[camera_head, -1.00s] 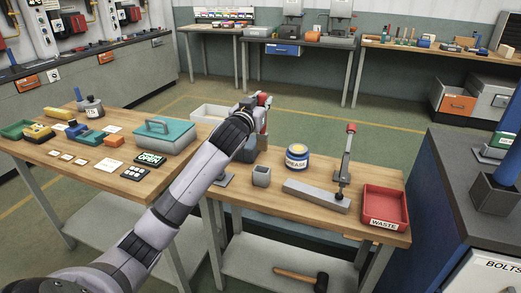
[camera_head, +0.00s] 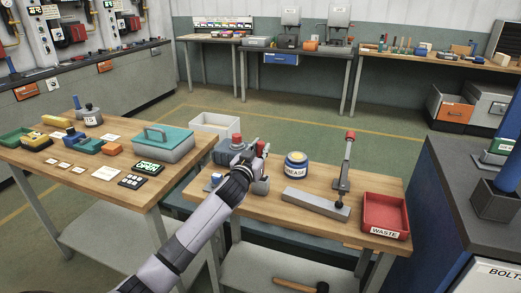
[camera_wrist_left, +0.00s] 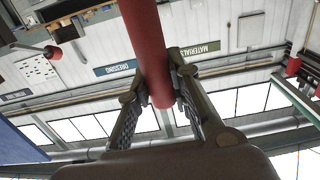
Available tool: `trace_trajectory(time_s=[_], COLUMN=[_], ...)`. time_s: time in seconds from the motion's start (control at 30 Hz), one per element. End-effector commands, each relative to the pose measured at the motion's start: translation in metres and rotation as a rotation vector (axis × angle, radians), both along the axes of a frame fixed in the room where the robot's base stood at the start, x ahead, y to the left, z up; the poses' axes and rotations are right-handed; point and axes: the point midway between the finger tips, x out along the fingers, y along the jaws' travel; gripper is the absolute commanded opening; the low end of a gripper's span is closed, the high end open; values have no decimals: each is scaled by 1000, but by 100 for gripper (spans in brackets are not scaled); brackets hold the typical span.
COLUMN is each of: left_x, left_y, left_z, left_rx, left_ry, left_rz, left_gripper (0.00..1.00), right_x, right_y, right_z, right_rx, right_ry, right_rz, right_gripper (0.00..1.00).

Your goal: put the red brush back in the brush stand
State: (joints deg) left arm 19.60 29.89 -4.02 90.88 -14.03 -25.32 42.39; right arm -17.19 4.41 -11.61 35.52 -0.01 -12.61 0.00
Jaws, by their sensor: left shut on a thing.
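The red brush (camera_wrist_left: 152,50) is between the two fingers of my left gripper (camera_wrist_left: 158,98), which is shut on its round handle in the wrist view. In the head view, my left gripper (camera_head: 256,160) is over the right-hand wooden table, with the red handle end (camera_head: 262,148) pointing up. A small grey open-topped holder, which looks like the brush stand (camera_head: 261,187), is right by the gripper and mostly hidden behind it. The brush's lower end is hidden, so I cannot tell whether it is inside the stand. My right gripper is not in view.
The grease tin (camera_head: 296,164) stands just right of the gripper. Farther right are a lever tool on a grey base (camera_head: 316,203) and the red waste tray (camera_head: 385,214). A grey thing with a red top (camera_head: 236,140) stands close behind the gripper.

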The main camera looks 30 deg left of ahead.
Motion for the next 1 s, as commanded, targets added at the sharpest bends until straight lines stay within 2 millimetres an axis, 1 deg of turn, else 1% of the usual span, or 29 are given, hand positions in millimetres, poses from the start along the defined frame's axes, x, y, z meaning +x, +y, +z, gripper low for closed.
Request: trace_trajectory(time_s=[0.2, 0.23, 0.5, 0.77, 0.87, 0.97, 1.0], left_x=[0, 0, 0, 0, 0, -9, -15], left_y=[0, 0, 0, 0, 0, -3, -5], left_z=[-4, -3, -3, -2, 3, 0, -1], left_rx=[-1, -1, 0, 0, 1, 0, 0], left_ry=[0, 0, 0, 0, -1, 0, 1], left_rz=[0, 0, 0, 0, 0, -2, -3], left_gripper=[0, 20, 38, 39, 39, 39, 39], right_x=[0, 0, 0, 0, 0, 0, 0], right_y=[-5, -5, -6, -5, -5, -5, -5], right_z=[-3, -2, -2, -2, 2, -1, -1], right_rx=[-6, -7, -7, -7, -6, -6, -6], right_ry=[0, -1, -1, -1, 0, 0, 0], right_rz=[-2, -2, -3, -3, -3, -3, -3], right_gripper=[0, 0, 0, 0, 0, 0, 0])
